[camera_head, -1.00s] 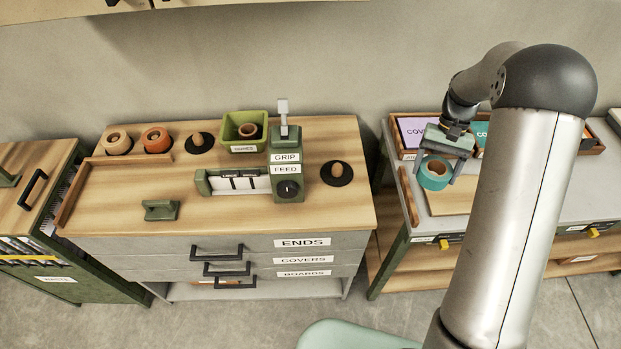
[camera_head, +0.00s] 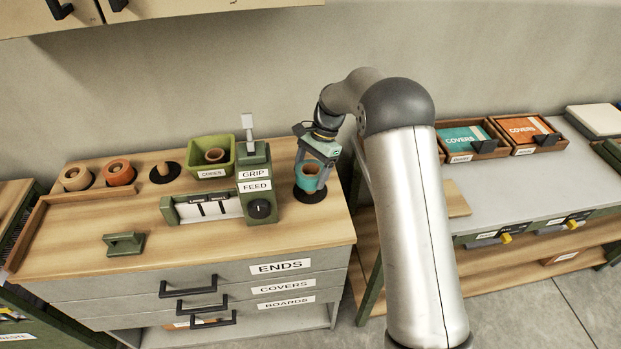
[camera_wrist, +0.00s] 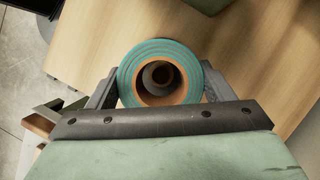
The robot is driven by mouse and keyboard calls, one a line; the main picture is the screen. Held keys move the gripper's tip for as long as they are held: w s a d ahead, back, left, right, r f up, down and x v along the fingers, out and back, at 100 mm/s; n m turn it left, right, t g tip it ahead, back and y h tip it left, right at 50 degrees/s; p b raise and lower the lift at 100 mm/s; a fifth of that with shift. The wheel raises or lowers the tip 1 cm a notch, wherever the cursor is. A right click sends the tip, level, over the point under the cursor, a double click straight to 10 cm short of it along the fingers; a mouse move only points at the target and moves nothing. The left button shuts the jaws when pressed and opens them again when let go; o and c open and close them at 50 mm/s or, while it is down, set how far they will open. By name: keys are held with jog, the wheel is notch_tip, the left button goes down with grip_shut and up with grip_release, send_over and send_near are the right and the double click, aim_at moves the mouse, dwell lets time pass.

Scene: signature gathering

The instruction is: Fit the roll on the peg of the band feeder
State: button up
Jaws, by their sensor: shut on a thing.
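The teal roll (camera_head: 310,182) with a brown core is in my gripper (camera_head: 314,170), whose two fingers close on its sides. It is over the round black base (camera_head: 311,196) at the right of the green band feeder (camera_head: 254,190). The peg on that base is hidden by the roll in the head view. In the wrist view, the roll (camera_wrist: 130,82) sits between my fingers, and a round brown shape (camera_wrist: 160,74) shows inside its hole, roughly centred. I cannot tell whether the peg is inside the core or how far down the roll sits.
Left of the feeder are a green cores bin (camera_head: 208,171), a bare peg (camera_head: 164,172), an orange roll (camera_head: 119,173) and a tan roll (camera_head: 77,178). The feeder's lever (camera_head: 248,128) stands up beside my arm.

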jog(key=shift+f+p, duration=0.35)
jog(key=shift+f, duration=1.35)
jog(key=shift+f, duration=0.3)
jog(key=o, duration=1)
